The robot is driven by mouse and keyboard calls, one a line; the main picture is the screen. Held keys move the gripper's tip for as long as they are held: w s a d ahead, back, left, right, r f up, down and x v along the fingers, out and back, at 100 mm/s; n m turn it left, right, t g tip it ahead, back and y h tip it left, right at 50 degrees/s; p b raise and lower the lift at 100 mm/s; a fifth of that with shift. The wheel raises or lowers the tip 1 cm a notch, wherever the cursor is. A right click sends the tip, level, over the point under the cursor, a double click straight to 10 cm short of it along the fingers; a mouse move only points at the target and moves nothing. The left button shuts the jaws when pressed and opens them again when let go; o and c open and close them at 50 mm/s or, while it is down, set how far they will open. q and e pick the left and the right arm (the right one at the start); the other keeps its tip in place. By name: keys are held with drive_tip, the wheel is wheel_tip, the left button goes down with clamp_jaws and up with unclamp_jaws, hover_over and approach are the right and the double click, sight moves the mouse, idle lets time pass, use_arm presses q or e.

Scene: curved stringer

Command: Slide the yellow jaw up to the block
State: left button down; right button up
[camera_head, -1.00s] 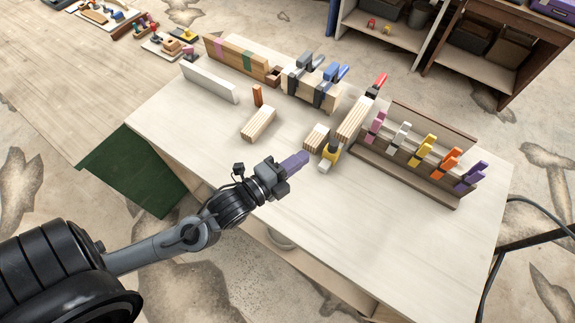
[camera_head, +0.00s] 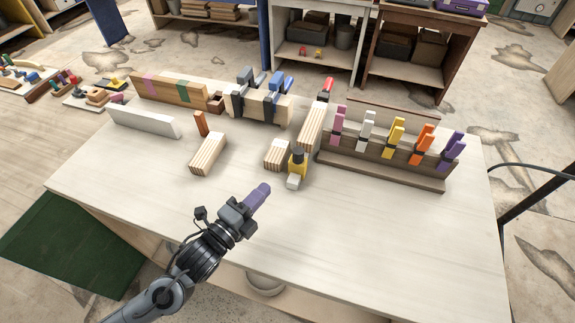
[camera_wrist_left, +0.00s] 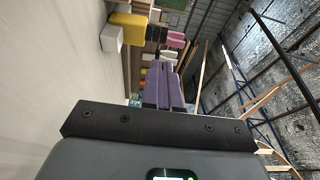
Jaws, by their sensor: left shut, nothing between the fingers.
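The yellow jaw (camera_head: 298,165) stands on the light table, with a dark top and a pale pad (camera_head: 293,182) at its near end. A striped wood block (camera_head: 277,154) lies just left of it; I cannot tell whether they touch. My left gripper (camera_head: 259,194), with purple fingers, is shut and empty, short of the jaw to its lower left. In the left wrist view the purple fingers (camera_wrist_left: 163,88) lie together, and the yellow jaw (camera_wrist_left: 127,20) and its pale pad (camera_wrist_left: 112,39) show beyond, at upper left. My right gripper is not in view.
Another striped block (camera_head: 208,154) and a small orange-brown piece (camera_head: 201,123) lie left. A long striped bar (camera_head: 312,127) runs behind the jaw. A rack (camera_head: 390,165) of coloured clamps stands right. The front right of the table is clear.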

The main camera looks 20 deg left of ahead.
sight(295, 157)
use_arm(q)
drive_tip(key=x, duration=1)
drive_tip(key=shift+w+d+b, duration=0.15)
drive_tip(key=shift+w+b, duration=0.2)
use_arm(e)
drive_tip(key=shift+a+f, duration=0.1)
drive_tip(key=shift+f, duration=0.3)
